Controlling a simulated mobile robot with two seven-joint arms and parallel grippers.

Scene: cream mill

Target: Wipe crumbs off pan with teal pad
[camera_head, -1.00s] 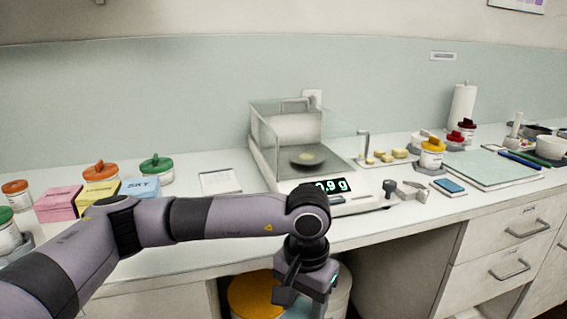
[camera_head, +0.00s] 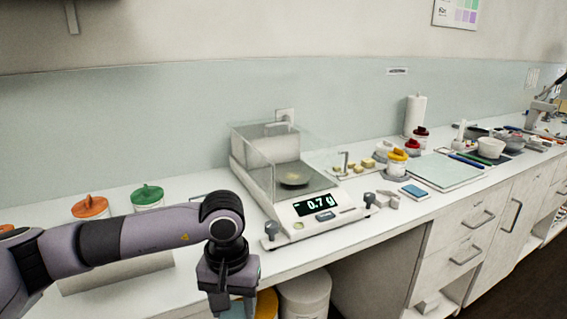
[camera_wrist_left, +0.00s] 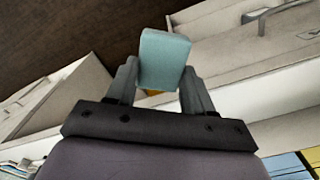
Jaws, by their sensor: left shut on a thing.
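The teal pad (camera_wrist_left: 163,60) is between the two fingers of my left gripper (camera_wrist_left: 158,88) in the left wrist view. The gripper is shut on it. In the head view my left gripper (camera_head: 226,300) hangs low in front of the counter edge, left of the balance, and the pad in it is hard to make out. The round pan (camera_head: 294,180) sits inside the balance's glass shield, with a pale yellowish patch on it that looks like crumbs. The balance (camera_head: 312,213) display reads about 0.7 g. My right gripper is not in view.
Clear glass walls (camera_head: 252,165) stand around the pan. Orange-lidded (camera_head: 90,206) and green-lidded (camera_head: 147,196) jars stand to the left. Small weights, a blue pad-like block (camera_head: 414,192) and yellow-lidded jars (camera_head: 397,158) stand right of the balance. Bins (camera_head: 303,295) stand below the counter.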

